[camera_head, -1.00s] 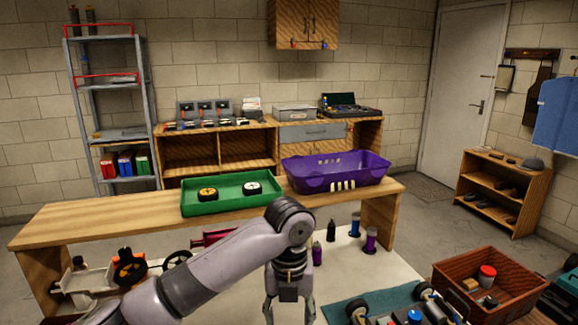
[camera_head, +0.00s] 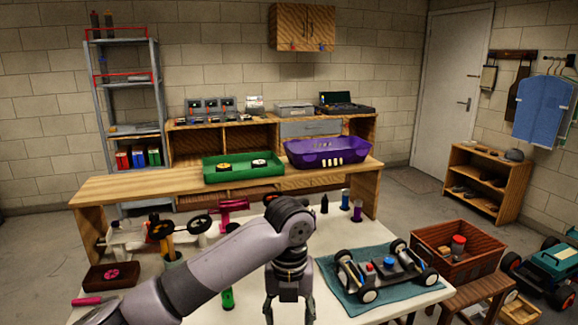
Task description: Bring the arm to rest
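My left arm comes in from the lower left and bends down at the wrist. Its gripper (camera_head: 289,311) points down over the white table (camera_head: 250,265), left of the teal mat (camera_head: 330,268). Its two fingers are spread, with nothing seen between them. The fingertips are near the bottom edge of the picture. My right arm and gripper are not in view.
A car chassis with wheels (camera_head: 388,270) stands on the mat. A green screwdriver-like tool (camera_head: 228,290) and a wheel stand (camera_head: 170,245) are left of the gripper. A wooden crate (camera_head: 458,258) is at right.

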